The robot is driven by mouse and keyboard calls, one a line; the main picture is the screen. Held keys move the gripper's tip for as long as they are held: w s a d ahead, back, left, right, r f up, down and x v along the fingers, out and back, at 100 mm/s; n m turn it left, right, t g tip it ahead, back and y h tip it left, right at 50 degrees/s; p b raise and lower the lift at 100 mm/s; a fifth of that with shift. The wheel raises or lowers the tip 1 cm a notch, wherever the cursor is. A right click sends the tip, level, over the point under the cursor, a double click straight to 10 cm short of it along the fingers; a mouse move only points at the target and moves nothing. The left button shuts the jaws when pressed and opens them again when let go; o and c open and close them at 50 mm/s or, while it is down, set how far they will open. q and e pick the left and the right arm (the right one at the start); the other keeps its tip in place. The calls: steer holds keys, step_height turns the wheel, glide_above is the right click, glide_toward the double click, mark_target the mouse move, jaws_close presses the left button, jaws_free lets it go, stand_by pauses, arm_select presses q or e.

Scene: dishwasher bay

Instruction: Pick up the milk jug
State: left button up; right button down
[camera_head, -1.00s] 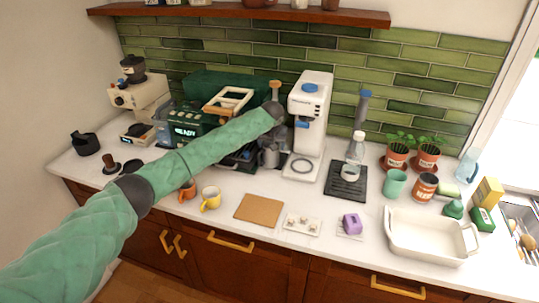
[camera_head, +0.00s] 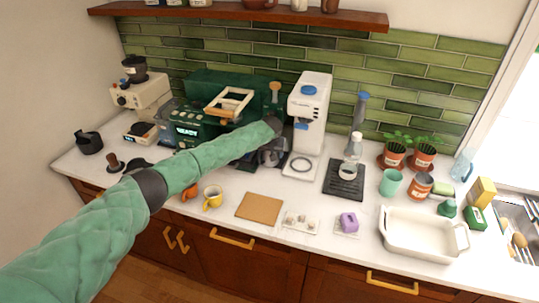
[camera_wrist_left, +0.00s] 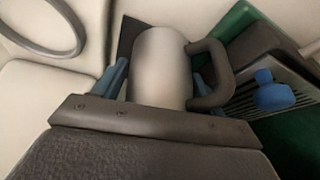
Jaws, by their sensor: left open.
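The milk jug (camera_wrist_left: 160,62) is a grey metal cylinder with a dark handle on its right in the left wrist view. My left gripper (camera_wrist_left: 154,80) is open, with one blue finger on each side of the jug's body. I cannot tell whether either finger touches it. In the head view my left gripper (camera_head: 272,153) is low at the counter, left of the white machine, and it hides most of the jug. My right gripper is not in view.
The white machine (camera_head: 309,110) stands close on the right of my left gripper. The green espresso machine (camera_head: 188,131) is on the left. A cork board (camera_head: 259,207) lies in front.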

arm_select(q)
steer(key=shift+f, duration=0.15)
steer(key=c, duration=0.9)
steer(key=shift+w, duration=0.1)
